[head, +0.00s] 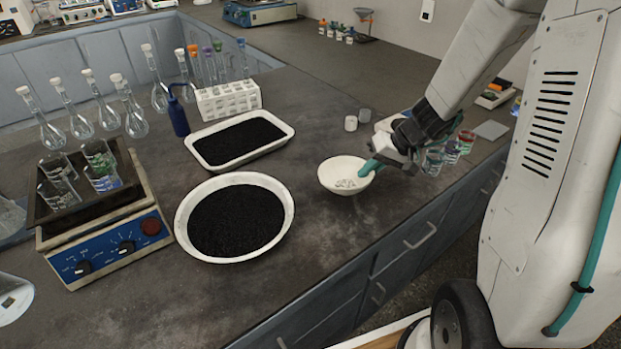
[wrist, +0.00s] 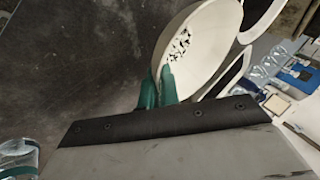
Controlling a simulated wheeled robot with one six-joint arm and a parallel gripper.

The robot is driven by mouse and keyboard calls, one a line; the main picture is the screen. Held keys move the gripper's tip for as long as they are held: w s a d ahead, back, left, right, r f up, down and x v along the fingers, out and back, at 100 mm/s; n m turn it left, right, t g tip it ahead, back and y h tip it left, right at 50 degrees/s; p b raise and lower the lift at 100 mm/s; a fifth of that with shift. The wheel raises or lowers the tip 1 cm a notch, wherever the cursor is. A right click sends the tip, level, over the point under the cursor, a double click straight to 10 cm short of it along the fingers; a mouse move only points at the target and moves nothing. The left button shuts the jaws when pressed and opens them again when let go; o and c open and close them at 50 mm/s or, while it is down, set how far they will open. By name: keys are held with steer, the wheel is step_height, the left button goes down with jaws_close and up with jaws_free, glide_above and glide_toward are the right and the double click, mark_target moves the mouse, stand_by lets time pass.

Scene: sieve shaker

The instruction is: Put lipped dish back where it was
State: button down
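The lipped dish looks to be the small white bowl (head: 338,178) right of centre on the dark bench; small pale and dark bits lie in its bottom. In the wrist view the dish (wrist: 205,60) fills the upper middle. My gripper (head: 369,168) reaches in from the right at the dish's right edge. In the wrist view its teal fingers (wrist: 158,88) are close together, one inside the dish and one outside, with the wall pinched between them. I cannot tell whether the dish touches the bench or is slightly above it.
A round white pan (head: 180,220) and a rectangular white tray (head: 190,146), both with black grains, stand to the left. A blue-fronted shaker (head: 110,245) carries beakers. Small containers (head: 351,123) stand behind the dish, and glassware (head: 433,160) is right of my gripper. Bench in front is clear.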

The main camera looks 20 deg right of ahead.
steer(key=shift+s+d+f+t, duration=0.25)
steer(key=shift+s+t, duration=0.05)
steer(key=shift+s, duration=0.35)
steer(key=shift+s+d+f+t, duration=0.25)
steer(key=shift+s+t, duration=0.05)
steer(key=shift+s, duration=0.3)
steer(key=w+a, duration=0.2)
steer(key=w, duration=0.2)
steer(key=w+a+f, duration=0.1)
steer(key=w, duration=0.4)
steer(key=w+a, duration=0.2)
steer(key=w, duration=0.2)
steer(key=shift+w+a+f, duration=0.2)
steer(key=shift+w+a, duration=0.15)
steer(key=shift+w+a+f, duration=0.1)
steer(key=shift+w+f, duration=0.1)
steer(key=shift+f, duration=0.7)
steer(key=shift+w+a+f, duration=0.1)
steer(key=shift+w+f, duration=0.05)
steer(key=shift+f, duration=0.7)
steer(key=shift+f, duration=0.2)
steer(key=c, duration=1.6)
jaws_free()
steer(key=shift+c, duration=0.2)
